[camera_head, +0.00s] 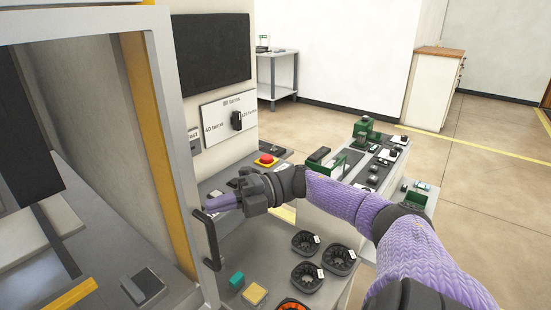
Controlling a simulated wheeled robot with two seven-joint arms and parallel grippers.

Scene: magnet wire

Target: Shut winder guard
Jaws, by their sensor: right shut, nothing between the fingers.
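The winder guard (172,150) is a grey-framed door with a yellow strip along its inner side, at the left. It stands at an angle to the machine front; how far open it is I cannot tell for sure. Its black upright handle (207,240) is on the frame's near edge. My right gripper (222,203) is shut and empty, its fingertips pointing left beside the top of the handle. Whether they touch the guard I cannot tell. My left gripper does not show.
A control panel with a turns switch (237,121) and a red stop button (266,160) is behind my right gripper. A parts bench (370,160) stands to the right.

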